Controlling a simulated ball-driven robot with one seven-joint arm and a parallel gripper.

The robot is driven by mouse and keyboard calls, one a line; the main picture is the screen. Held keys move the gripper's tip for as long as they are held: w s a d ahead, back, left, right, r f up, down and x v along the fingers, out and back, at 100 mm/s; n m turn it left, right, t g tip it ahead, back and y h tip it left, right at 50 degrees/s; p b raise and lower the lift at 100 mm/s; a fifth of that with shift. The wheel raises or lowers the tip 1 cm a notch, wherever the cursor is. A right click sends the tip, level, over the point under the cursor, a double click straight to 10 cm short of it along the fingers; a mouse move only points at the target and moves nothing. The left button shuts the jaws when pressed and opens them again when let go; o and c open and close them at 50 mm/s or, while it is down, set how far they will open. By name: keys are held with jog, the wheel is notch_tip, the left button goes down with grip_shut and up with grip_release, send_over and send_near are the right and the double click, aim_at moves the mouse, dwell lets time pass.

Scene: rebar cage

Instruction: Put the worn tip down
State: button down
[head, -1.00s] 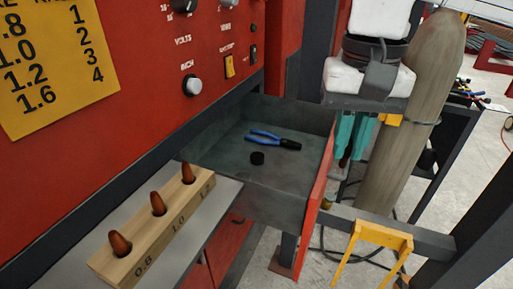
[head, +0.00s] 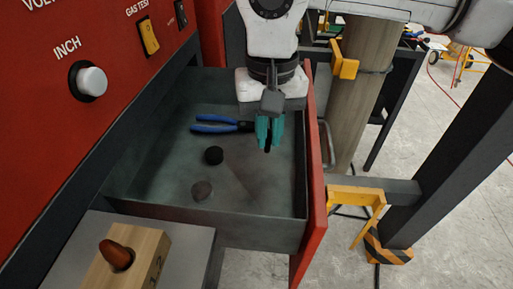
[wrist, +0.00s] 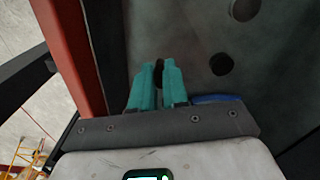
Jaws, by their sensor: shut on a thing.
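My gripper (head: 267,146) has teal fingers and points down over the open drawer (head: 250,228), at its right side near the red front. It is shut on a small dark piece, the worn tip (wrist: 158,73), which shows between the fingertips in the wrist view. The fingers hide most of the tip, and I cannot tell how far it is above the drawer floor. Left of the fingers, a small black round piece (head: 213,155) sits on the drawer floor.
Blue-handled pliers (head: 213,124) lie in the drawer behind the black piece, partly hidden by my gripper. A flat dark round patch (head: 202,190) is nearer. A wooden block (head: 135,262) with a copper-brown tip (head: 117,254) stands on the shelf at left.

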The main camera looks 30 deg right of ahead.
aim_at(268, 144)
jog(key=shift+f, duration=2.55)
jog(key=shift+f, duration=0.2)
jog(key=c, duration=1.1)
grip_release()
jog(key=shift+r, duration=0.15)
notch_tip(268, 144, up, 12)
jog(key=shift+r, duration=0.1)
